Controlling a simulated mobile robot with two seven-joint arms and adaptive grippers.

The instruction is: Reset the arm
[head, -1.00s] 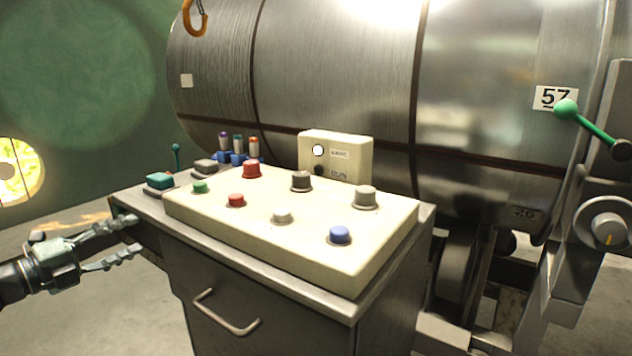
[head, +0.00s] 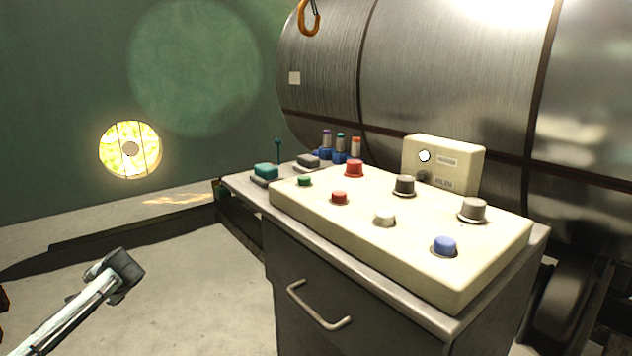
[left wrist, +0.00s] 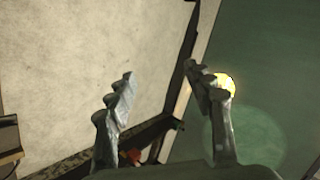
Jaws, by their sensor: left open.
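My left gripper (left wrist: 162,85) is open and empty in the left wrist view, with its two ridged fingers well apart. In the head view only a pale, dark-tipped part of my left arm or gripper shows at the lower left, over bare floor. It is apart from the control cabinet. My right gripper is in neither view.
A metal cabinet (head: 385,312) carries a cream panel (head: 330,222) with several coloured buttons. A white box (head: 452,150) stands behind them, and a large metal drum (head: 455,75) fills the back. The floor (head: 190,290) left of the cabinet is clear. A round bright window (head: 130,150) is in the green wall.

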